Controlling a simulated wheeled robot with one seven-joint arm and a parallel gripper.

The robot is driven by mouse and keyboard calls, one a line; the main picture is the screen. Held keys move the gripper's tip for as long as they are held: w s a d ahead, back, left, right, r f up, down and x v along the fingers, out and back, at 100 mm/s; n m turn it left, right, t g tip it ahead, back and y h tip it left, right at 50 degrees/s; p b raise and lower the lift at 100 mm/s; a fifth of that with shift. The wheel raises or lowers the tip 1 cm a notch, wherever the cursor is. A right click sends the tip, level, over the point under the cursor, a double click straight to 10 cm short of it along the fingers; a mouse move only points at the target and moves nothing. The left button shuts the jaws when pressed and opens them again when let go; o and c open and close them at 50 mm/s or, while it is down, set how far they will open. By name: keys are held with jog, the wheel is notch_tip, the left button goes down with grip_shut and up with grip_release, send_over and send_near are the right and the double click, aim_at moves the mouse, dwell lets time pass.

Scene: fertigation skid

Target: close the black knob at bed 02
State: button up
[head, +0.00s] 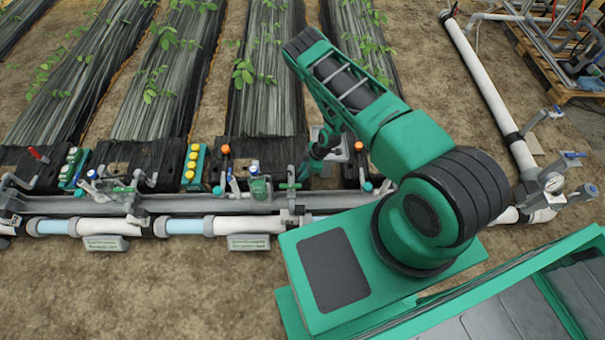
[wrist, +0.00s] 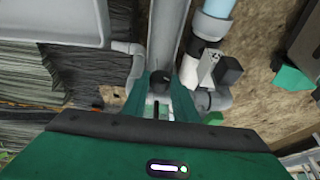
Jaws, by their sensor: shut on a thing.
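The black knob (wrist: 160,76) shows in the wrist view between the tips of my green fingers, in front of a grey pipe. My gripper (wrist: 161,86) is shut on it, with one finger on each side. In the head view my gripper (head: 305,173) reaches down to the pipework at the near end of the planted beds. There the knob is hidden by my gripper and the fittings. I cannot read a bed number in either view, and the knob's turn position cannot be told.
A long grey rail (head: 170,204) with valves and fittings runs across the head view. A box with yellow buttons (head: 194,165) and orange knobs (head: 225,149) stand near my gripper. A white pipe (head: 487,90) runs back at the right. Bare soil (head: 150,290) lies in front.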

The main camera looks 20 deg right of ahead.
jog(key=shift+w+d+f+m+g+y, duration=0.1)
jog(key=shift+w+m+g+y, duration=0.3)
jog(key=shift+g, duration=0.65)
jog(key=shift+w+d+f+m+g+y, duration=0.15)
jog(key=shift+g+y, duration=0.3)
jog(key=shift+g, duration=0.65)
jog(key=shift+w+d+f+m+g+y, duration=0.1)
jog(key=shift+w+m+g+y, duration=0.3)
jog(key=shift+g, duration=0.65)
jog(key=shift+d+g, duration=0.1)
jog(key=shift+g, duration=0.2)
jog(key=shift+w, duration=0.1)
jog(key=o, duration=0.8)
jog(key=shift+o, duration=1.2)
jog(key=v, duration=1)
jog(key=shift+w+d, duration=0.25)
jog(key=shift+d, duration=0.1)
